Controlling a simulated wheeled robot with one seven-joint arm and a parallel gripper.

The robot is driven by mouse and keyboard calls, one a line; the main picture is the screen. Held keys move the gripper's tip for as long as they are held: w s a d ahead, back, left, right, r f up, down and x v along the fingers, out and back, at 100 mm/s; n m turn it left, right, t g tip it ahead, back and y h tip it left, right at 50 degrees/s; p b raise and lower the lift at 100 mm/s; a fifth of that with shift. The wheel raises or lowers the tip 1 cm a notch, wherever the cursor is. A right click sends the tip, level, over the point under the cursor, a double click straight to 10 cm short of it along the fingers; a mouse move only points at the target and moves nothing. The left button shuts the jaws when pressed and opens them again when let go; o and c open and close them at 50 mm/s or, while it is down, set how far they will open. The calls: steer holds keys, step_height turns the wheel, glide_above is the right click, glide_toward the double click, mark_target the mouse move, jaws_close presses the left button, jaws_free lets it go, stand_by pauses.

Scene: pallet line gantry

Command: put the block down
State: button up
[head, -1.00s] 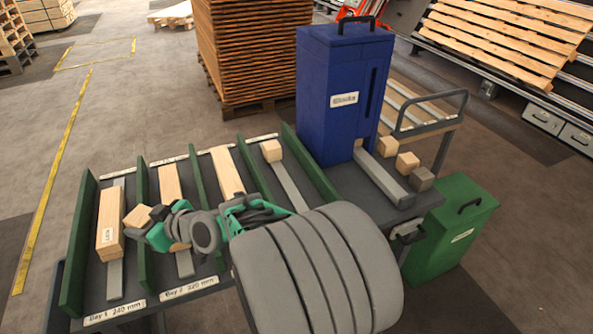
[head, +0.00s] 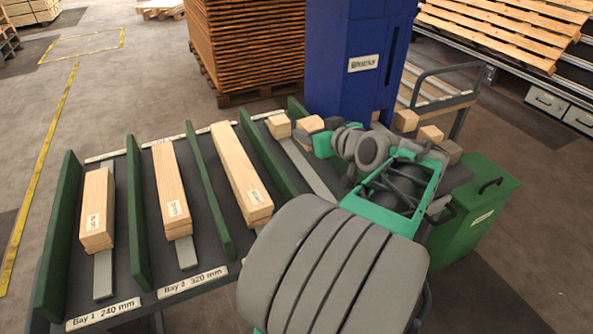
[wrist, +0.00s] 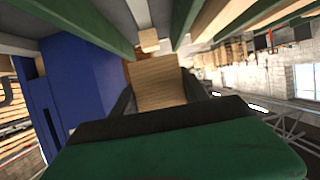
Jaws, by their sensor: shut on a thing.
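My gripper (head: 322,132) is shut on a small wooden block (head: 309,125), in front of the blue dispenser. The held block fills the middle of the wrist view (wrist: 158,82), between the dark fingers. Another wooden block (head: 279,126) sits at the far end of the grey rail (head: 312,170) in the lane right of the bays. The held block is just right of it in the head view. It also shows beyond the held block in the wrist view (wrist: 149,41). I cannot tell how high the held block is above the bench.
The tall blue dispenser (head: 340,85) stands close behind my gripper. Green dividers (head: 139,220) separate bays holding wooden lengths (head: 97,210).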

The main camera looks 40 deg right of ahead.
steer(key=s+d, duration=0.3)
glide_above(297, 157)
steer(key=shift+m+h, duration=0.3)
steer(key=shift+h, duration=0.1)
steer(key=f, duration=0.9)
steer(key=shift+s+f+b, duration=0.1)
steer(key=shift+s+b, duration=0.15)
steer(key=shift+b, duration=0.15)
steer(key=shift+w+f+b, duration=0.15)
steer(key=shift+w+f, duration=0.05)
steer(key=shift+f, duration=0.85)
steer(key=shift+w+f+b, duration=0.15)
steer(key=shift+w+f, duration=0.05)
steer(key=shift+f, duration=0.85)
steer(key=o, duration=1.4)
steer(key=shift+r, duration=0.1)
